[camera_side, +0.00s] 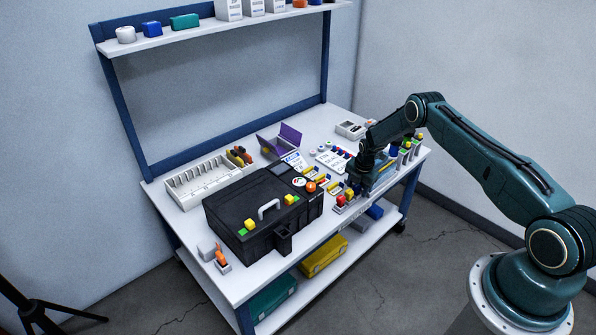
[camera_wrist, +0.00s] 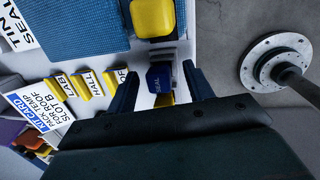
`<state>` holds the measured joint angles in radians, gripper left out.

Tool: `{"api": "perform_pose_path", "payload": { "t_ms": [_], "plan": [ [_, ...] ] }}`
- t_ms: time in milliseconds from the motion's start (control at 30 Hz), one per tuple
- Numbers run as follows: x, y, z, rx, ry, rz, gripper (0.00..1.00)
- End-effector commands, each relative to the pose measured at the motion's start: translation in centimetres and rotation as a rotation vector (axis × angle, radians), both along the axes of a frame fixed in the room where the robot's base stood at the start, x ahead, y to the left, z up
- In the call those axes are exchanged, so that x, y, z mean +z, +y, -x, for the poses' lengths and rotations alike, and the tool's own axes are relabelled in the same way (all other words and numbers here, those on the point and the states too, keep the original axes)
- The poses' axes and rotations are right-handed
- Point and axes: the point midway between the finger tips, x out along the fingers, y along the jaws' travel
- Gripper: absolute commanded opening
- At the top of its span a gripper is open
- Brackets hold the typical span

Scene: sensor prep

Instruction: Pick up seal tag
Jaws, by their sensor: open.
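In the wrist view, a small dark blue block (camera_wrist: 160,77) with faint lettering that looks like "SEAL" sits between my fingers; I take it as the seal tag. My gripper (camera_wrist: 160,71) is open, with one dark blue finger on each side of the block and a visible gap to each. Something yellow (camera_wrist: 165,100) shows just below the block, partly hidden by my gripper. In the side view, my gripper (camera_side: 357,183) is low over the bench's right front part, and I cannot make out the tag there.
In the wrist view, a yellow block (camera_wrist: 153,18) lies close above the tag, beside a blue textured pad (camera_wrist: 80,25). Yellow holders labelled LAB (camera_wrist: 65,86) and HALL (camera_wrist: 90,82) stand left. In the side view, a black case (camera_side: 235,205) fills the bench's middle front.

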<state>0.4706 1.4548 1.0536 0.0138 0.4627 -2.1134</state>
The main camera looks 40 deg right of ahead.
Motion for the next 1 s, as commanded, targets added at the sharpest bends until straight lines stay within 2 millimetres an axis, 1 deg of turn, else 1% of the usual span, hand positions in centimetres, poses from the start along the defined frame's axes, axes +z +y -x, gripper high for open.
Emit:
{"api": "perform_pose_path", "payload": {
  "t_ms": [500,533,567,600,767,800,1000],
  "plan": [
    [-0.07,-0.04,-0.02,0.0,0.0,0.0,0.52],
    [-0.08,-0.03,-0.02,0.0,0.0,0.0,0.5],
    [-0.08,-0.03,-0.02,0.0,0.0,0.0,0.44],
    [-0.08,-0.03,-0.02,0.0,0.0,0.0,0.36],
    [-0.06,-0.02,-0.03,0.0,0.0,0.0,0.05],
    [-0.06,-0.02,-0.04,0.0,-0.001,0.0,0.03],
    [-0.04,-0.02,-0.09,0.001,-0.002,0.0,0.03]
  ]
}}
